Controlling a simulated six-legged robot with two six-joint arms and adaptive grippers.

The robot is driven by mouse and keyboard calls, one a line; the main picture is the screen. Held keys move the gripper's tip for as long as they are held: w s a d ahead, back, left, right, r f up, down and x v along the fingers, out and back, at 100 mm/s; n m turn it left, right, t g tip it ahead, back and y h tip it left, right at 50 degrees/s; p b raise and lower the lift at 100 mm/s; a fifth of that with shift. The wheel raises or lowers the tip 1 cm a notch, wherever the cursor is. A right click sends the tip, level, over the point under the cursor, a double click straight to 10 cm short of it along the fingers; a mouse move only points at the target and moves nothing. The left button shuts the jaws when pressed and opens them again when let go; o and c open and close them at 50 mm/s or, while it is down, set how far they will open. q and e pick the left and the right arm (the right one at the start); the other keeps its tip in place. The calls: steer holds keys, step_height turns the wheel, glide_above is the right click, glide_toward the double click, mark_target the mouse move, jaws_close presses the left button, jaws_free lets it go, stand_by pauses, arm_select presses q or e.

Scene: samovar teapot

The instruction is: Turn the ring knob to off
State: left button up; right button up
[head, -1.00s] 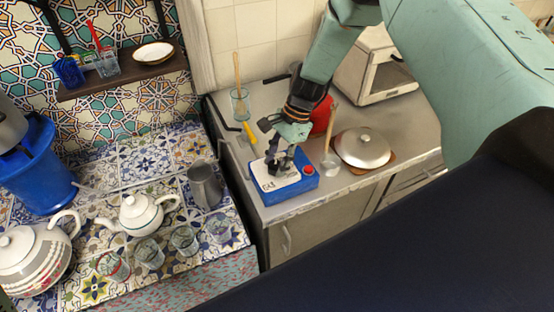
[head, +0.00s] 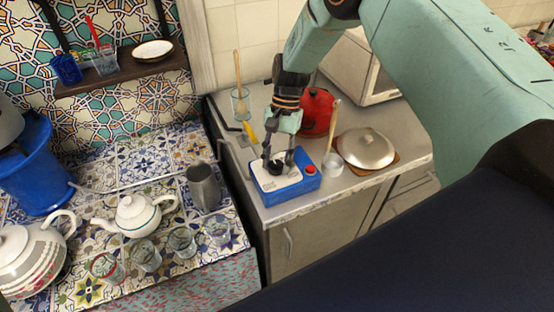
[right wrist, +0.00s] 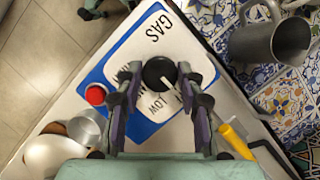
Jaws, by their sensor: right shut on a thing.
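The ring knob (right wrist: 157,72) is black and round, on the white top plate of a blue gas box (head: 308,183). In the right wrist view, GAS and LOW can be read on the plate (right wrist: 150,45), and a pale mark on the knob points towards the lower right. Another label is partly hidden by a finger. My right gripper (right wrist: 160,76) is lowered over the plate, with a finger on each side of the knob, shut on it. It also shows upright over the box in the head view (head: 278,160). My left gripper is not in view.
A red button (head: 311,170) is on the box, right of the knob. A yellow-handled tool (right wrist: 236,142) lies close by.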

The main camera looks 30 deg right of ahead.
stand_by(0.4)
steer(key=o, duration=1.2)
steer(key=v, duration=1.2)
steer(key=shift+f, duration=0.1)
